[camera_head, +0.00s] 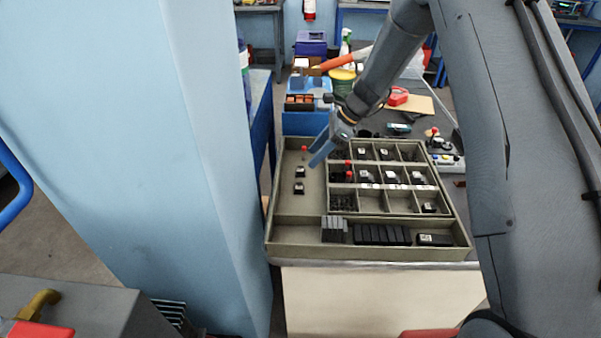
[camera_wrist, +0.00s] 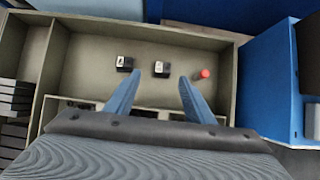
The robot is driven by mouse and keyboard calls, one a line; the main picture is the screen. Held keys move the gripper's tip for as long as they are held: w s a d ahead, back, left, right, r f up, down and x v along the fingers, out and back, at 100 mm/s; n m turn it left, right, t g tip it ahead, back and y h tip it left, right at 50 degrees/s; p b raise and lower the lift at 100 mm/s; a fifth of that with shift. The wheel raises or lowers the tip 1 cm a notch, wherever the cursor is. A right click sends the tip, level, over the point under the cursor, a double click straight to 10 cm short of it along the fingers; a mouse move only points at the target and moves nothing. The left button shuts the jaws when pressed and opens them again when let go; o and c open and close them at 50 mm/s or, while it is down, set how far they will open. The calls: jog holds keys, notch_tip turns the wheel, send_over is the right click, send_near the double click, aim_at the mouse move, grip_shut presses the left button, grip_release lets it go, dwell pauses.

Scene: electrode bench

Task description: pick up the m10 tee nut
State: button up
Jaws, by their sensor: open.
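Two small black blocks with pale labelled tops lie apart on the floor of the tray's open left compartment. The farther block (camera_head: 300,172) and the nearer block (camera_head: 299,188) look alike, and I cannot read which is the M10 tee nut. In the wrist view the farther block (camera_wrist: 161,69) sits just beyond the gap between my fingertips, and the nearer block (camera_wrist: 124,64) is left of it. My gripper (camera_head: 316,157), with blue fingers, is open and empty above this compartment. Its fingers also show in the wrist view (camera_wrist: 159,78).
A red-topped piece (camera_wrist: 205,74) stands right of the fingers. The tray (camera_head: 281,222) has raised walls and a grid of small compartments holding black parts. Dark blocks (camera_head: 382,234) fill part of the front compartment. A blue bin (camera_wrist: 268,82) stands beyond the tray wall.

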aim_at(301, 169)
jog(key=shift+w+p+x, duration=0.15)
jog(key=shift+p+x, duration=0.55)
jog(key=shift+x, duration=1.05)
jog(key=shift+w+p+x, duration=0.2)
jog(key=shift+p+x, duration=0.5)
jog(key=shift+x, duration=1.1)
jog(key=c, duration=1.2)
jog(key=shift+r, duration=0.1)
